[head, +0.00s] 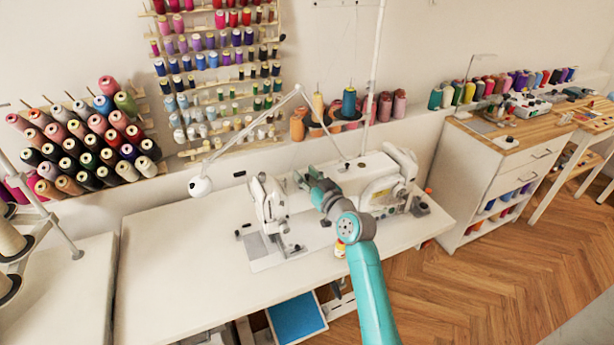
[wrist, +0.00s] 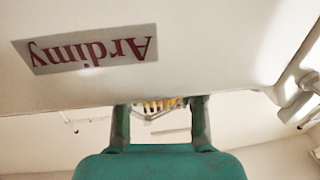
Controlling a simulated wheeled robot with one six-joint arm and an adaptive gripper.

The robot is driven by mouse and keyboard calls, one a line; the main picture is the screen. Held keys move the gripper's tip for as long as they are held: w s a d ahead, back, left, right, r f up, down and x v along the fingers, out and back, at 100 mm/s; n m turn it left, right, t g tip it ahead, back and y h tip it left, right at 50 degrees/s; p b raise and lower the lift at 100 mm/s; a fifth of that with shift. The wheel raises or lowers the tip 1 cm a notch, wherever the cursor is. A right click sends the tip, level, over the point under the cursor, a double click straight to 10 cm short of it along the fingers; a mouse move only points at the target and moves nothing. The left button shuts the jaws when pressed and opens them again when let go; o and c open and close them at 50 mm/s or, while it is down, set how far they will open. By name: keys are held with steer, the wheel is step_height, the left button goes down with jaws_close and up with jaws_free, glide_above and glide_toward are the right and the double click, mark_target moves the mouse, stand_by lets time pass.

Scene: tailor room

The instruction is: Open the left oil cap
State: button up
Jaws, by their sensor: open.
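My gripper (head: 302,178) is at the end of my teal arm, at the sewing machine between its left needle head (head: 270,203) and its right body (head: 385,190). In the wrist view my two fingers (wrist: 160,106) are apart, with nothing visible between them. A white machine surface with an upside-down "Ardimy" label (wrist: 90,50) fills the top of that view, close to the fingertips. A small yellow bottle (head: 340,249) stands near the table's front edge, partly hidden by my arm.
The white sewing table (head: 180,275) is mostly clear on its left. A white lamp (head: 200,187) on a jointed arm reaches over it. Thread racks (head: 80,145) line the wall. A white cabinet (head: 480,185) stands to the right, with wooden floor (head: 500,275) in front.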

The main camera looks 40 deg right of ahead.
jaws_close()
steer(key=shift+d+y, duration=0.1)
steer(key=shift+y, duration=0.2)
steer(key=shift+n+y, duration=1.2)
steer(key=shift+y, duration=0.4)
steer(key=shift+n+y, duration=1)
steer(key=shift+y, duration=0.5)
